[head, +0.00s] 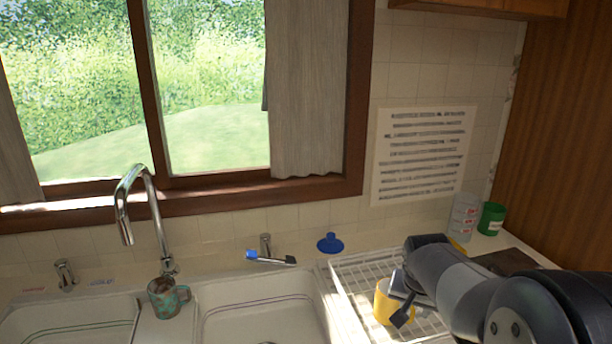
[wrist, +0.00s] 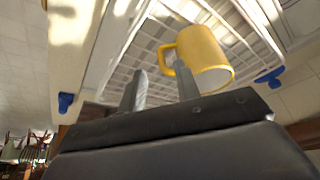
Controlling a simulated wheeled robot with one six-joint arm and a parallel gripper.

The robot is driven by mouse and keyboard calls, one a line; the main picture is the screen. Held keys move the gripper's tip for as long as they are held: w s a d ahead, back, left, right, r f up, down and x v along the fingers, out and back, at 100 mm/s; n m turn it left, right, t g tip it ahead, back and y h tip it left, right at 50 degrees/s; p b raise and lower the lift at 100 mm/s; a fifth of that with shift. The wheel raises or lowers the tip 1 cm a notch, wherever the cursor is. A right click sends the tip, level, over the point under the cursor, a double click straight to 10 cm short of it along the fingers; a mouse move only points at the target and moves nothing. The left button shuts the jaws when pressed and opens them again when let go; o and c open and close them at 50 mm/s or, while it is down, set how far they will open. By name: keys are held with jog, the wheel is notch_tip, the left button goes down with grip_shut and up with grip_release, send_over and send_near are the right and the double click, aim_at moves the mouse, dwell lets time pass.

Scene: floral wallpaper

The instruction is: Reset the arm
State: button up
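My gripper (head: 402,300) is over the dish rack at the lower right of the head view. In the wrist view its two fingers (wrist: 161,78) stand apart with a gap between them. A yellow mug (head: 382,303) is in the white wire dish rack (head: 345,285), partly hidden behind my gripper. In the wrist view the mug (wrist: 205,52) is just past the right finger, its handle extending toward the gap. I cannot tell whether a finger touches it.
A patterned mug (head: 166,300) stands between two sinks, near the tall faucet (head: 150,195). A blue-headed brush (head: 268,258) and a blue plunger-like item (head: 330,243) lie behind. Stacked clear cups (head: 464,215) and a green cup (head: 491,219) stand at the back right.

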aim_at(412, 315)
jog(key=x, duration=0.7)
jog(key=shift+r, duration=0.85)
jog(key=shift+a, duration=0.15)
